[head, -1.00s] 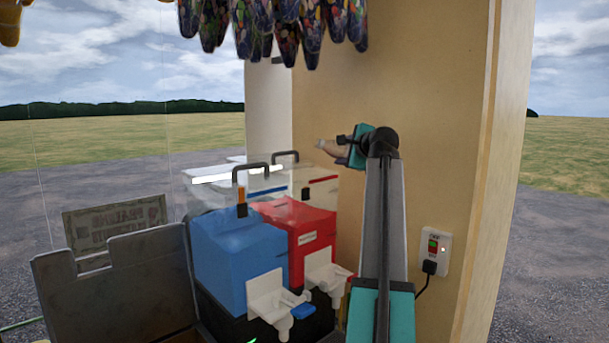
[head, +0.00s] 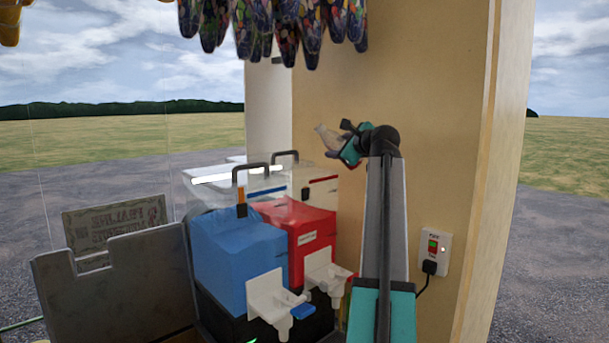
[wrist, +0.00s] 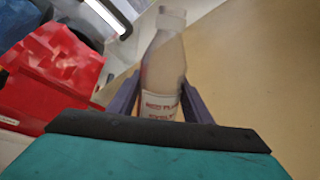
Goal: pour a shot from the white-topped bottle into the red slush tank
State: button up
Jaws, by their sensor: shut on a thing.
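A pale bottle (head: 328,136) with a printed label is in my gripper (head: 342,148), high against the tan wall in the head view. It is tilted, its neck up and to the left. In the wrist view the bottle (wrist: 163,70) stands between the two dark fingers (wrist: 158,104), which are shut on it. Whether its top is white or open, I cannot tell. The red slush tank (head: 312,235) is below and left of the bottle, behind the blue one; it also shows in the wrist view (wrist: 62,72). No stream of liquid is visible.
The blue slush tank (head: 238,250) stands left of the red one, with white taps in front. Colourful sweet bags (head: 270,22) hang above. The tan wall (head: 430,130) is close on the right, with a socket (head: 435,252). A grey panel (head: 110,290) stands front left.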

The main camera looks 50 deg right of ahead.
aim_at(337, 136)
jog(key=shift+w+a+r+m+t, duration=0.1)
jog(key=shift+a+r+m+t, duration=0.05)
jog(key=shift+r+m, duration=0.4)
jog(key=shift+w+a+r+m+t, duration=0.15)
jog(key=shift+r+m, duration=0.2)
jog(key=shift+r, duration=0.25)
jog(key=m, duration=0.1)
jog(key=r+m+t, duration=0.1)
jog(key=shift+s+d+m+y, duration=0.15)
jog(key=shift+d+m+y, duration=0.05)
jog(key=shift+m+y, duration=0.1)
jog(key=shift+f+m, duration=0.35)
jog(key=shift+m, duration=0.55)
jog(key=shift+f+m+t, duration=0.2)
jog(key=shift+m+t, duration=0.3)
jog(key=shift+m, duration=0.5)
